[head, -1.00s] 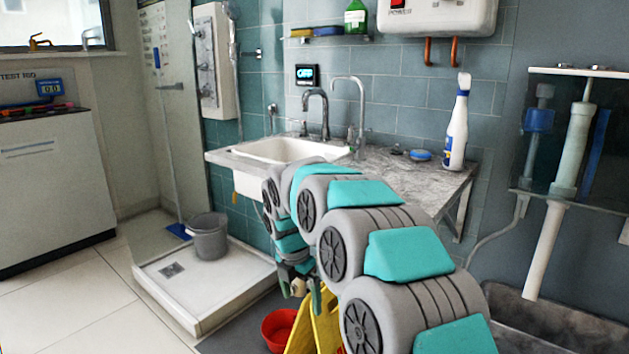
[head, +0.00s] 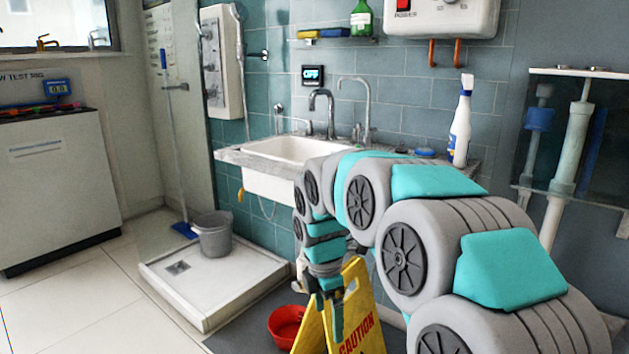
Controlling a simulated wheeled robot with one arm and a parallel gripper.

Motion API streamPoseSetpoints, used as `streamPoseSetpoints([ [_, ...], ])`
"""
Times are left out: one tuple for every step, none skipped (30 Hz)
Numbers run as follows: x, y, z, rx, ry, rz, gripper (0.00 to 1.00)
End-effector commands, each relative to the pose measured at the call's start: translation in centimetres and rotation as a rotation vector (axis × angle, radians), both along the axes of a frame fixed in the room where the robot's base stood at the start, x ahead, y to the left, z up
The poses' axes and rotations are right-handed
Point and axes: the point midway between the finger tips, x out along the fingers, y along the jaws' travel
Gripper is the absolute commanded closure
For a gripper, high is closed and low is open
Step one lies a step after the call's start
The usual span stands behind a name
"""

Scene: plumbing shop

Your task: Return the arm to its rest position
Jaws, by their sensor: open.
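My arm, grey with teal panels, reaches in from the lower right of the head view and bends down at its far end. My gripper (head: 327,308) hangs at that end, pointing down, with its fingers apart. I see nothing between the fingers. It is in front of the yellow caution sign (head: 363,315) in the picture; whether they touch I cannot tell. The arm covers part of the sink counter and the wall below it.
A red bowl (head: 286,324) is on the floor left of the sign. A grey bucket (head: 213,237) stands in the shower tray (head: 215,290). The sink (head: 285,149) and a white spray bottle (head: 460,125) are behind the arm. Pale floor at left is clear.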

Motion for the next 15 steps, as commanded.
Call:
streamPoseSetpoints([
  [-1.3,-1.0,0.4,0.004,0.001,-0.077,0.0],
  [-2.2,-1.6,0.6,0.006,0.002,-0.13,0.0],
  [-3.6,-2.4,0.8,0.009,0.005,-0.209,0.0],
  [-4.6,-3.0,0.8,0.011,0.01,-0.271,0.0],
  [-5.7,-3.6,1.0,0.013,0.011,-0.336,0.0],
  [-7.1,-4.4,1.1,0.013,0.013,-0.423,0.0],
  [-8.3,-5.0,1.1,0.012,0.017,-0.487,0.0],
  [-9.3,-5.6,1.2,0.013,0.018,-0.554,0.0],
  [-10.8,-6.3,1.2,0.013,0.02,-0.641,0.0],
  [-12.0,-6.8,1.1,0.01,0.024,-0.708,0.0],
  [-13.1,-7.3,1.1,0.01,0.025,-0.774,0.0],
  [-14.6,-7.9,1.0,0.009,0.027,-0.863,0.0],
  [-15.8,-8.4,0.9,0.005,0.032,-0.931,0.0],
  [-16.9,-8.8,0.8,0.003,0.033,-0.999,0.0],
  [-18.4,-9.3,0.7,0.0,0.033,-1.089,0.0],
])
